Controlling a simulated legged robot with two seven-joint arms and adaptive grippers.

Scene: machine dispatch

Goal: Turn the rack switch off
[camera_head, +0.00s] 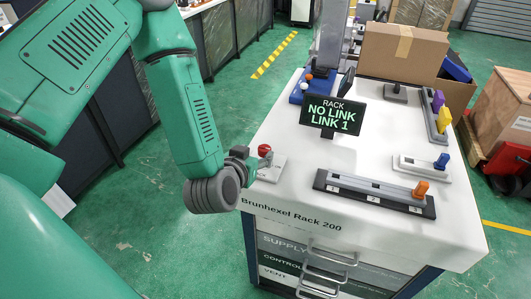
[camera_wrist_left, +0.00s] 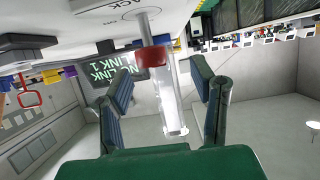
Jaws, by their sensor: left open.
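The rack switch is a small lever with a red knob (camera_head: 264,150) on a pale plate (camera_head: 272,168) at the near left corner of the white rack top. In the left wrist view, its metal stem and red knob (camera_wrist_left: 151,58) hang upside down beside partly visible lettering "ACK". My left gripper (camera_head: 250,158) is at the knob, coming from the left. In the wrist view its two fingers (camera_wrist_left: 162,95) are apart, with the knob between them in the picture. Whether a finger touches the knob, I cannot tell. My right gripper is out of view.
A black display (camera_head: 331,115) reads "RACK NO LINK LINK 1". The white top also holds an orange-knob slider (camera_head: 420,190), a blue-knob slider (camera_head: 441,163) and purple and yellow levers (camera_head: 441,112). A cardboard box (camera_head: 402,52) stands at the back. Drawer handles project in front.

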